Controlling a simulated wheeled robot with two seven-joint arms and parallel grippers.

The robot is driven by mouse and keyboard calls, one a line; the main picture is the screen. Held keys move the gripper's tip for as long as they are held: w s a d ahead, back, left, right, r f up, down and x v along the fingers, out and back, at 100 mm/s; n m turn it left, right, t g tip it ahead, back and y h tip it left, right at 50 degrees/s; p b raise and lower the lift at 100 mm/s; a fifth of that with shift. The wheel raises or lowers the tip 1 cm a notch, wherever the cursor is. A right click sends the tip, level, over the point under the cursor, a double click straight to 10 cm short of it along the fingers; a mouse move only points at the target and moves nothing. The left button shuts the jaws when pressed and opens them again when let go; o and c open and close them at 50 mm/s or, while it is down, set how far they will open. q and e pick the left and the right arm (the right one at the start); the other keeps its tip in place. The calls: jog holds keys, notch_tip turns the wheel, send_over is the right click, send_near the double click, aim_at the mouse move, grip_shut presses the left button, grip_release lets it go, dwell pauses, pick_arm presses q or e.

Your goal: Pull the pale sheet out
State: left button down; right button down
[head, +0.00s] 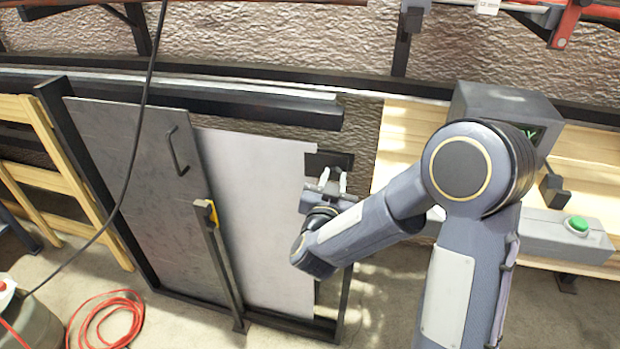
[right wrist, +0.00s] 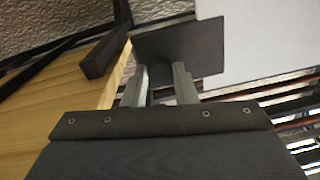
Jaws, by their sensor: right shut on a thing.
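The pale sheet (head: 258,215) stands upright in a dark frame, to the right of a grey panel (head: 150,195) with a handle; its right edge and top corner show. It also shows in the right wrist view (right wrist: 260,35). A dark flat tab (head: 328,160) is at the sheet's upper right edge; it also shows in the right wrist view (right wrist: 190,48). My right gripper (head: 334,180) is shut on the dark tab, with its fingers at the tab's lower part in the right wrist view (right wrist: 160,78). My left gripper is not in view.
A dark post (head: 222,265) with a yellow-marked latch (head: 209,212) stands before the sheet's left side. A wooden bench (head: 395,135) with a grey box and a green button (head: 578,224) is at right. A black cable hangs at left; a red cable (head: 105,318) lies on the floor.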

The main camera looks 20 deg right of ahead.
jog(key=s+d, duration=0.2)
jog(key=d, duration=0.1)
jog(key=c, duration=1.2)
grip_release()
jog(key=shift+o, duration=0.2)
jog(key=shift+a, duration=0.1)
jog(key=v, duration=0.7)
jog(key=shift+s, duration=0.35)
jog(key=shift+a, duration=0.15)
